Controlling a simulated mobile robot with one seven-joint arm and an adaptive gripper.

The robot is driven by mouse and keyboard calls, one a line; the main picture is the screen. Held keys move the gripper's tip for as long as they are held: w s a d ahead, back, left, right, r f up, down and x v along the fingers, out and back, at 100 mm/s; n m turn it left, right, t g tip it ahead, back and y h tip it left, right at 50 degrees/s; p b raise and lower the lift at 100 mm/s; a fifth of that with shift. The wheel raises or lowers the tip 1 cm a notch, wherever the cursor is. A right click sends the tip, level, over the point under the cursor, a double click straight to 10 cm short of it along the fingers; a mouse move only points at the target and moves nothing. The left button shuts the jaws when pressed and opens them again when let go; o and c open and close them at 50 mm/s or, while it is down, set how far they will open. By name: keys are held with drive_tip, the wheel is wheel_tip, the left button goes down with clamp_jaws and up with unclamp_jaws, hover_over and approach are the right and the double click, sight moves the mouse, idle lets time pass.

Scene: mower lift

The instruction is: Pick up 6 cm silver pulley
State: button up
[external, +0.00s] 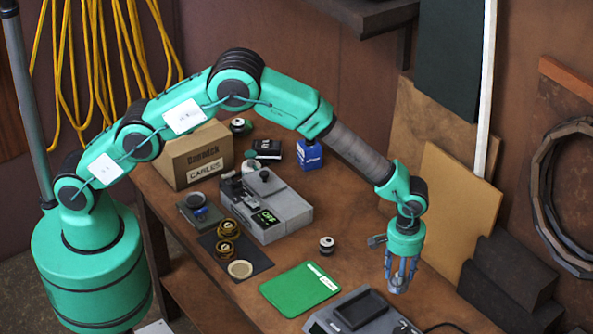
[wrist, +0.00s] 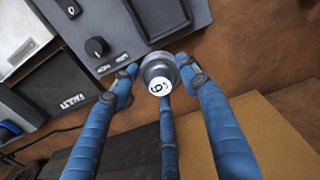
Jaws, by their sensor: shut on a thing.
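The 6 cm silver pulley (wrist: 162,78) is a grey, round piece with a white label reading 6 on its end. It sits between the blue fingers of my gripper (wrist: 158,82) in the wrist view. My gripper (external: 401,279) is shut on it. In the external view my gripper points down over the right part of the brown workbench, to the right of the grey device with a dark panel. The pulley (external: 397,287) is partly hidden by the fingers there. I cannot tell how far it is above the bench.
The grey device (external: 329,318) with a knob lies close beside my gripper. A green mat (external: 299,289) and a small dark-and-silver roller (external: 327,245) lie to the left. A grey machine reading OFF (external: 285,214) stands farther left. Tan boards (external: 459,212) lean at the right.

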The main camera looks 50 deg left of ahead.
drive_tip(key=s, duration=0.9)
drive_tip(key=shift+s, duration=0.3)
drive_tip(key=shift+a, duration=0.1)
